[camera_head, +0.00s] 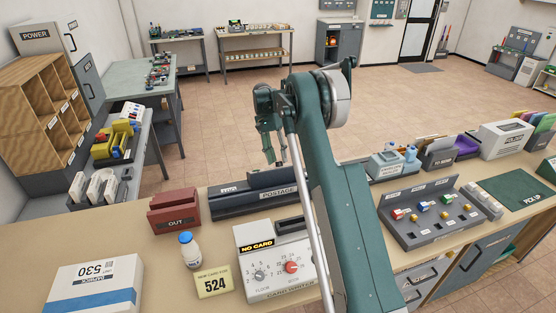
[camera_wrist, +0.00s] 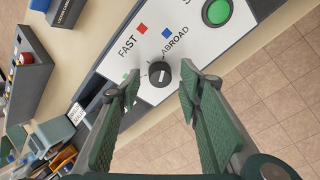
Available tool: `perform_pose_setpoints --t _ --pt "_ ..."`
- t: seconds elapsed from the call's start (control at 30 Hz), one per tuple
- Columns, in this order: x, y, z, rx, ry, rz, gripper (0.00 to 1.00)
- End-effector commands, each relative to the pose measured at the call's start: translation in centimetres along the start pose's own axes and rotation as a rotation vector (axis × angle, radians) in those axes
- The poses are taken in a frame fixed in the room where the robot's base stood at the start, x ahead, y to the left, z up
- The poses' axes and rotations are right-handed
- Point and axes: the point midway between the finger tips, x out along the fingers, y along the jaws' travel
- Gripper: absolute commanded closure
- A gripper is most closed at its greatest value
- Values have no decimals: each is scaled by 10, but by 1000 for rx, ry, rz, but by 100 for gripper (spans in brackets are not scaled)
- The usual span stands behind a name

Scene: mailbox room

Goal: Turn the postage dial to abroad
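The postage machine (camera_head: 232,204) is a dark box on the counter, and its label reads POSTAGE. In the wrist view its pale panel (camera_wrist: 140,62) carries a small black round dial (camera_wrist: 159,73) with a white pointer line. FAST stands by a red square and ABROAD by a blue square; a green mark is partly hidden by a finger. I cannot tell surely which mark the pointer faces. My gripper (camera_wrist: 160,88) is open, with its green fingers apart on either side of the dial in the picture. In the head view my gripper (camera_head: 273,158) hangs above the machine, and the dial is hidden.
A green button (camera_wrist: 217,12) is on the same panel. The card writer (camera_head: 268,268) stands in front of the machine, and a red OUT box (camera_head: 174,213) is to its left. A grey tray (camera_head: 425,222) with colored keys lies to the right.

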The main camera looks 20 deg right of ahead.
Motion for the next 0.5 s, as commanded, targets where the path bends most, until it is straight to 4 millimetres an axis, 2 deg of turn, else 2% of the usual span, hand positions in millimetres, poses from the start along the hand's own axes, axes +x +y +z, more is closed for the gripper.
perform_pose_setpoints --t 0.5 --pt "-71 0 0 0 0 0 64"
